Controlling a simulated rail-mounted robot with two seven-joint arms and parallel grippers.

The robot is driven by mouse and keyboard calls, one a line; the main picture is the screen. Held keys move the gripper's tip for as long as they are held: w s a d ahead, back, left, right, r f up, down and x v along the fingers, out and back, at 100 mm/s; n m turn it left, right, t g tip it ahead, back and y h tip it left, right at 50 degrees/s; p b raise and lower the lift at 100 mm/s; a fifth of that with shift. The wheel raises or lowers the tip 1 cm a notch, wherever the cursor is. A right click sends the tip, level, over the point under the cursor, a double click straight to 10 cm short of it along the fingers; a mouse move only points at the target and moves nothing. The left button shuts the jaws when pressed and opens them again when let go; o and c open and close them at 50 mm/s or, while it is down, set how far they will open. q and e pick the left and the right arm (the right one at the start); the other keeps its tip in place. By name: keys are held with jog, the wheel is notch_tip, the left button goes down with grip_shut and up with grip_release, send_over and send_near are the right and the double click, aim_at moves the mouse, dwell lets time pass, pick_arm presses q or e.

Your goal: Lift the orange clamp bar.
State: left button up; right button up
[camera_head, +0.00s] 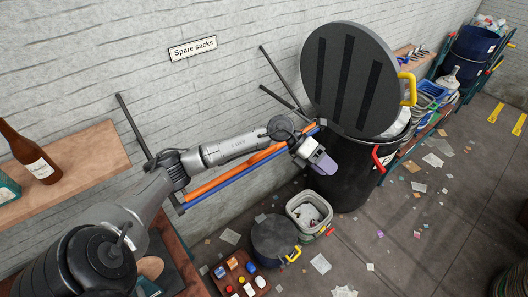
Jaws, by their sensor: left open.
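The orange clamp bar (207,187) runs slantwise along the wall, from beside my left forearm to the big black bin. My forearm hides part of it. A blue bar (232,183) runs parallel just below it. My left gripper (322,165), with purple fingertips, is open near the bar's right end, in front of the bin. It points down and to the right, and I see nothing held in it. Whether it touches the bar cannot be told. My right gripper is not in view.
The black bin (350,170) has its round lid (350,75) tilted up. A pale bucket (297,221), a dark lidded bin (272,242) and a tray of small items (226,281) stand below. A wooden shelf (75,165) holds a brown bottle (32,158). Litter dots the floor.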

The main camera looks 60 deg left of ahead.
pick_arm(q)
jog(key=s+a+r+n+g+y, duration=0.1)
jog(key=s+a+g+y, duration=0.15)
jog(key=a, duration=0.55)
jog(key=s+a+r+g+y+b, duration=0.15)
jog(key=a+y, duration=0.25)
jog(key=a, duration=0.4)
jog(key=s+a+r+n+g+y, duration=0.1)
jog(key=s+a+g+y, duration=0.15)
jog(key=a, duration=0.55)
jog(key=shift+t, duration=0.45)
jog(key=p+x, duration=0.1)
jog(key=x, duration=0.3)
jog(key=p+x, duration=0.1)
jog(key=x, duration=0.3)
jog(key=s+p+x, duration=0.1)
jog(key=x, duration=0.3)
jog(key=shift+f, duration=0.2)
jog(key=shift+a, duration=0.1)
jog(key=c, duration=0.4)
grip_shut()
